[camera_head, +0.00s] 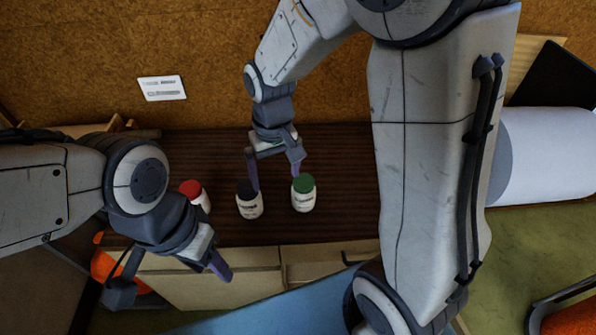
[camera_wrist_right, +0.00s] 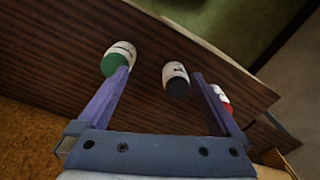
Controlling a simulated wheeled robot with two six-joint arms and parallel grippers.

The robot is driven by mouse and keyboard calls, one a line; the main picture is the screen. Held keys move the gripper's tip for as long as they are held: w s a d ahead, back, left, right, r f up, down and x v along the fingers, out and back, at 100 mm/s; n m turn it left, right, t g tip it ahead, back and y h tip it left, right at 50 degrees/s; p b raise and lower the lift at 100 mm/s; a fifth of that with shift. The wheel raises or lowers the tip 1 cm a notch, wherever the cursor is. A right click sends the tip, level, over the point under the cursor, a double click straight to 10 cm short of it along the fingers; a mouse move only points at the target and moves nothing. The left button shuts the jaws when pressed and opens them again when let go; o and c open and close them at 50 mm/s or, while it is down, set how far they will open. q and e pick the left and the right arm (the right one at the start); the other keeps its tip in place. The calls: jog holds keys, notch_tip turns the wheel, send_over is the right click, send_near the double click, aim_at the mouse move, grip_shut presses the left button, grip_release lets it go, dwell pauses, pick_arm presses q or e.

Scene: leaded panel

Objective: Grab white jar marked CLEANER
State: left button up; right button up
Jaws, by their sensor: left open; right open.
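Three white jars stand in a row on a dark wood top: one with a red lid (camera_head: 196,194), one with a black lid (camera_head: 249,203) and one with a green lid (camera_head: 303,194). Their label print is too small to read, so I cannot tell which says CLEANER. My right gripper (camera_head: 275,182) is open and empty, its fingers reaching towards the black-lid and green-lid jars. In the right wrist view the black-lid jar (camera_wrist_right: 176,78) shows beyond the gap between the open fingers (camera_wrist_right: 161,75), the green-lid jar (camera_wrist_right: 117,58) by the left finger. My left gripper (camera_head: 172,279) is open and empty, in front of the cabinet.
The dark wood top (camera_head: 340,220) is clear right of the green-lid jar. A cork wall with a white card (camera_head: 161,88) stands behind. Pale drawers (camera_head: 240,276) are below. A large white cylinder (camera_head: 545,155) lies at the right. An orange object (camera_head: 108,268) is at the lower left.

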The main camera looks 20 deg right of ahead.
aim_at(304, 181)
jog(key=w+d+f+m, duration=0.1)
jog(key=w+d, duration=0.1)
jog(key=w+d+f+m, duration=0.1)
jog(key=w+d, duration=0.1)
jog(key=d, duration=0.1)
jog(key=w+d+f+p, duration=0.1)
jog(key=w+d, duration=0.1)
jog(key=shift+d+f+m, duration=0.15)
jog(key=shift+d+m, duration=0.15)
jog(key=shift+m, duration=0.1)
jog(key=f, duration=0.4)
jog(key=shift+w+d+f, duration=0.1)
jog(key=shift+d+f, duration=0.3)
jog(key=f, duration=0.1)
jog(key=f+p, duration=0.1)
jog(key=f, duration=0.1)
jog(key=s+f, duration=0.1)
jog(key=f, duration=0.1)
jog(key=shift+d+f+p, duration=0.1)
jog(key=shift+f+p, duration=0.15)
jog(key=shift+p, duration=0.1)
jog(key=shift+f, duration=0.3)
jog(key=shift+c, duration=0.3)
jog(key=shift+w, duration=0.1)
jog(key=c, duration=1.5)
